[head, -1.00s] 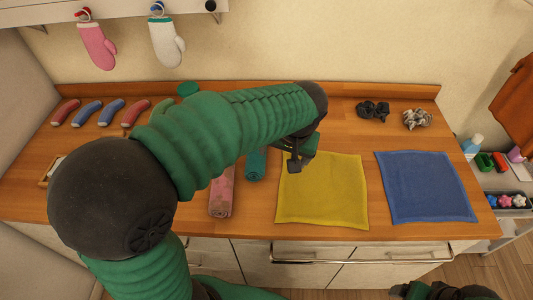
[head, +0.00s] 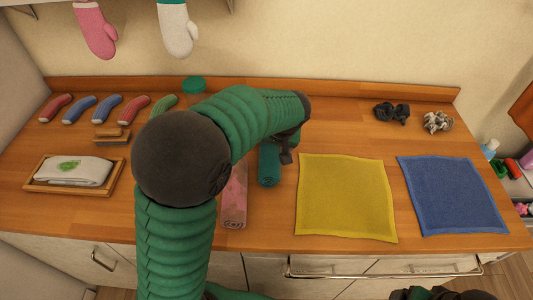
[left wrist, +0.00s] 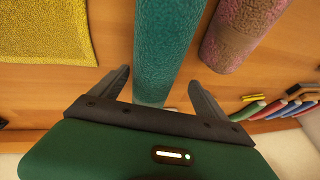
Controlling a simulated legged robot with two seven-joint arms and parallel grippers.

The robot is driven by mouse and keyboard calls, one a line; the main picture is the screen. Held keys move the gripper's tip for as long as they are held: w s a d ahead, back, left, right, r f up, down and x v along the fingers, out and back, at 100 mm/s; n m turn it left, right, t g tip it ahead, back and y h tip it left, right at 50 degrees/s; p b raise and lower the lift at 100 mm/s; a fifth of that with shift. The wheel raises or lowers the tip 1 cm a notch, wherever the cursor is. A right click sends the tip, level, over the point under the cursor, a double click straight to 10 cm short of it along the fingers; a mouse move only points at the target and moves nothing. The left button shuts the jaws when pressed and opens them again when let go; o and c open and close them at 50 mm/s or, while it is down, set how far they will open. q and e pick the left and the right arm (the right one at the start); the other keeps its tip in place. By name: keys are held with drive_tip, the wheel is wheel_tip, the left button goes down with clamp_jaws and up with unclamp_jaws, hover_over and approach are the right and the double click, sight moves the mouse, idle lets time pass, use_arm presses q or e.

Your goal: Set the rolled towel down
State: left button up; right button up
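A teal rolled towel (head: 268,168) lies on the wooden counter, left of the flat yellow cloth and right of a pink rolled towel (head: 234,203). My left gripper (head: 287,152) is just over the teal roll's right side in the head view. In the left wrist view the teal roll (left wrist: 166,50) runs between the two spread fingers of the left gripper (left wrist: 158,88), which look apart from it. The pink roll (left wrist: 240,32) lies beside it there. Part of my right arm's end (head: 440,293) shows at the bottom edge; its fingers cannot be made out.
A yellow cloth (head: 346,198) and a blue cloth (head: 452,195) lie flat on the counter (head: 330,125). A wooden tray (head: 118,180) with a folded white towel stands at the left. Several oven-mitt-like curved items, a brush (head: 112,137) and dark scrunchies (head: 392,112) lie farther back.

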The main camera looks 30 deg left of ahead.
use_arm(q)
drive_tip(key=shift+x, duration=0.8)
drive_tip(key=shift+w+d+f, duration=0.1)
drive_tip(key=shift+w+d, duration=0.15)
drive_tip(key=shift+d, duration=0.2)
drive_tip(key=shift+d+r, duration=0.35)
drive_tip(key=shift+d, duration=0.5)
drive_tip(key=shift+c, duration=0.3)
drive_tip(key=shift+s+d+r, duration=0.1)
drive_tip(key=shift+s+d, duration=0.05)
drive_tip(key=shift+c, duration=2.4)
drive_tip(key=shift+a+f, duration=0.25)
drive_tip(key=shift+a, duration=0.5)
drive_tip(key=c, duration=0.5)
drive_tip(key=shift+a, duration=0.1)
drive_tip(key=shift+c, duration=2.2)
drive_tip(key=shift+d, duration=0.25)
drive_tip(key=shift+c, duration=0.4)
drive_tip(key=shift+d+r, duration=0.1)
drive_tip(key=shift+d, duration=0.05)
drive_tip(key=r+p, duration=0.1)
drive_tip(key=r, duration=0.8)
drive_tip(key=shift+a+r+p, duration=0.2)
drive_tip(key=shift+r+p, duration=0.1)
drive_tip(key=shift+p, duration=0.05)
drive_tip(key=shift+r, duration=0.2)
drive_tip(key=shift+d, duration=0.1)
use_arm(e)
drive_tip(key=shift+w+d+r, duration=0.1)
drive_tip(key=shift+d+r, duration=0.65)
